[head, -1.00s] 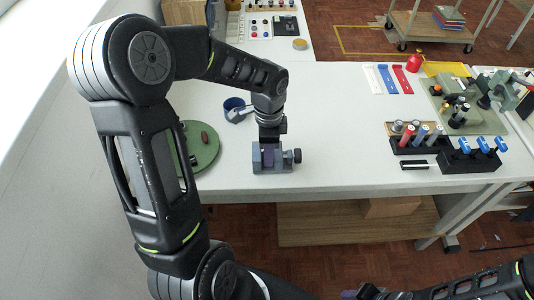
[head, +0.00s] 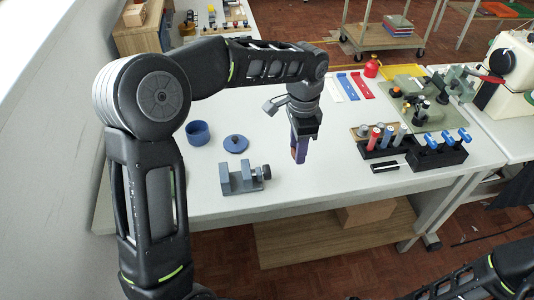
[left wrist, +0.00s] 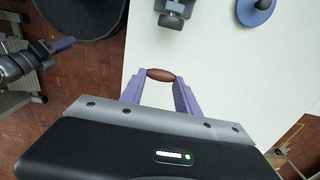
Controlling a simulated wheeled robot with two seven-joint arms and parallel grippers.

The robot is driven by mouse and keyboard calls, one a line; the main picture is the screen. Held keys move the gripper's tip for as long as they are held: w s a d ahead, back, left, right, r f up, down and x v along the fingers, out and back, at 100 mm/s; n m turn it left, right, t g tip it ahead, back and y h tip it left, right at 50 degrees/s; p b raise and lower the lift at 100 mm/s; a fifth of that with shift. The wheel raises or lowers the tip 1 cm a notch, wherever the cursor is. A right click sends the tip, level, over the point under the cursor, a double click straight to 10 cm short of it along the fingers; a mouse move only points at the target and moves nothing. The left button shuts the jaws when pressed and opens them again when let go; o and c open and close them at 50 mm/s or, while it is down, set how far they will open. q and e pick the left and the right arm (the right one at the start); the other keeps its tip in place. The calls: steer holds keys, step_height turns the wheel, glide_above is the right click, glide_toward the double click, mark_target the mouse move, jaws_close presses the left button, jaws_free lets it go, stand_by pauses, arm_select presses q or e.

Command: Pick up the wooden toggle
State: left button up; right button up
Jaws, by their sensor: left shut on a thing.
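The wooden toggle (left wrist: 161,75) is a small reddish-brown rounded piece. In the left wrist view it lies crosswise between the tips of my left gripper's purple fingers (left wrist: 160,82), which are shut on it. In the head view my left gripper (head: 299,150) hangs over the white table, right of the grey vise, with a bit of brown at its fingertips. The toggle is mostly covered there. My right arm shows at the lower right of the head view, but its gripper is out of the picture.
The grey vise (head: 240,179) stands near the table's front edge, with a blue lid (head: 236,145) and blue cup (head: 198,132) behind it. A black rack with blue-handled pieces (head: 440,155) is to the right.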

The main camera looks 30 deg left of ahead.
arm_select(q)
steer(key=w+d, duration=0.2)
steer(key=shift+d, duration=0.4)
steer(key=shift+r, duration=0.1)
